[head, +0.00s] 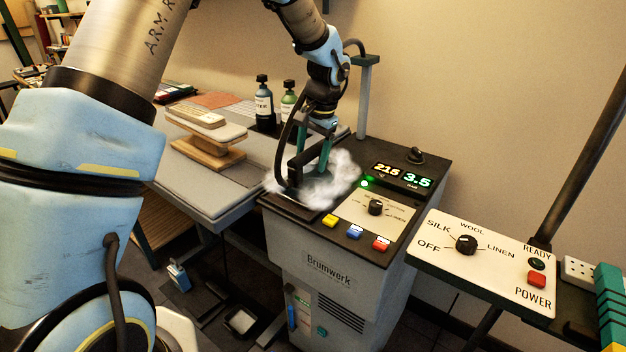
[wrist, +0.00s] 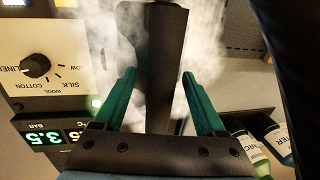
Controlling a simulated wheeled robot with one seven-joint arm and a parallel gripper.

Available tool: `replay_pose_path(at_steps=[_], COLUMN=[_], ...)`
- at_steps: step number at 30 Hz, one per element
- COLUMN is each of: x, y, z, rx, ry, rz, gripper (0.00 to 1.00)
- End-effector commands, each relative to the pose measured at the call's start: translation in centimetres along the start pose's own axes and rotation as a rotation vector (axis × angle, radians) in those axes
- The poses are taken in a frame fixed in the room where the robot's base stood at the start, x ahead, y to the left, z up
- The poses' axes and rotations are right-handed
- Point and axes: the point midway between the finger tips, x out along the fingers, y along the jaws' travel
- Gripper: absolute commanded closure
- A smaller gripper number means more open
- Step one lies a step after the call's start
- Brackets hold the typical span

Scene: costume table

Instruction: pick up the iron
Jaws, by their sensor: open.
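The iron (head: 294,172) sits on the left part of the steam station's dark top. Its black handle shows, but white steam hides most of its lower body. My gripper (head: 312,160) is over it, pointing down, with teal fingers. In the wrist view the dark handle (wrist: 165,60) runs between the two open green fingers of my gripper (wrist: 159,76). A gap shows on each side of the handle, so the fingers appear apart from it. Steam blurs how deep the fingertips reach.
The steam station (head: 335,268) has a dial, coloured buttons and lit displays. A grey post (head: 365,95) stands behind the iron. Two bottles (head: 264,103) stand behind left, near a wooden sleeve board (head: 205,150) on the pressing table. A white control panel (head: 485,258) is at right.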

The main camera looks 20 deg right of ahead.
Motion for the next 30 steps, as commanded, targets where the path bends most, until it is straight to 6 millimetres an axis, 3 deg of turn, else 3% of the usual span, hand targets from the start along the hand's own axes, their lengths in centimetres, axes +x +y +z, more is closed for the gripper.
replay_pose_path(at_steps=[8, 27, 30], x=[0.04, 0.02, 0.03], y=[0.02, 0.05, 0.06], z=[0.00, -0.01, -0.01], rx=[0.000, 0.001, 0.001], ry=[0.000, 0.000, 0.000], rz=[0.000, 0.000, 0.001], gripper=[0.28, 1.00, 1.00])
